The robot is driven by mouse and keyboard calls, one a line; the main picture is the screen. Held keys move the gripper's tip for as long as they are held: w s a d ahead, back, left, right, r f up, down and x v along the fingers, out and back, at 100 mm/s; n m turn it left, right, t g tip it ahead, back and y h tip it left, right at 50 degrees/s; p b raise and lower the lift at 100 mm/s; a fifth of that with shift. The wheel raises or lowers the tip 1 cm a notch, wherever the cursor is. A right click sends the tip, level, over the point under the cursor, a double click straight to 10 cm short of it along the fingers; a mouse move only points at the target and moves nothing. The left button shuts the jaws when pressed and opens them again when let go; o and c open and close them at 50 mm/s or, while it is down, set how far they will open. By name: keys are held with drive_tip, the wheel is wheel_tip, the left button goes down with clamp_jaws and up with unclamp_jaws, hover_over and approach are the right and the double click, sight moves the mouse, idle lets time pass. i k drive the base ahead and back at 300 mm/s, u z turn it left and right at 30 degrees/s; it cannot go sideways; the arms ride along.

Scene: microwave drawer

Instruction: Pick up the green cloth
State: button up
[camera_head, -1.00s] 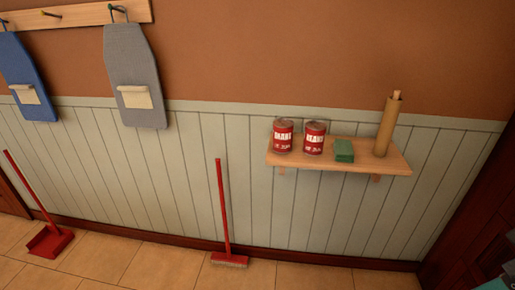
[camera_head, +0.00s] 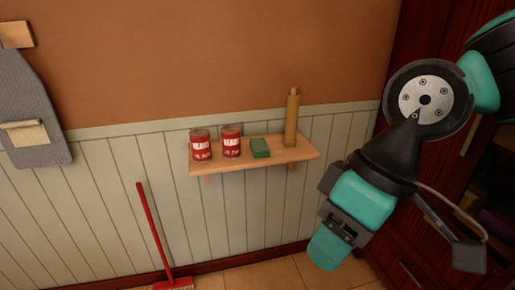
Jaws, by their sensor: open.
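The green cloth (camera_head: 260,148) is a small folded block on a wooden wall shelf (camera_head: 235,164). My gripper (camera_head: 331,245), teal and black, hangs at the lower right, nearer the camera and well apart from the cloth. It is open and touches nothing that I can see. Its fingers are hard to tell apart from this angle. The cloth is fully in view.
A red broom (camera_head: 157,234) leans below. A dark red wooden cabinet (camera_head: 402,55) is at the right.

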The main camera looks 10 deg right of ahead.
sight(260, 149)
drive_tip(key=u, duration=1.65)
drive_tip(key=i, duration=1.95)
drive_tip(key=z, duration=3.7)
drive_tip(key=i, duration=0.2)
drive_tip(key=u, duration=0.4)
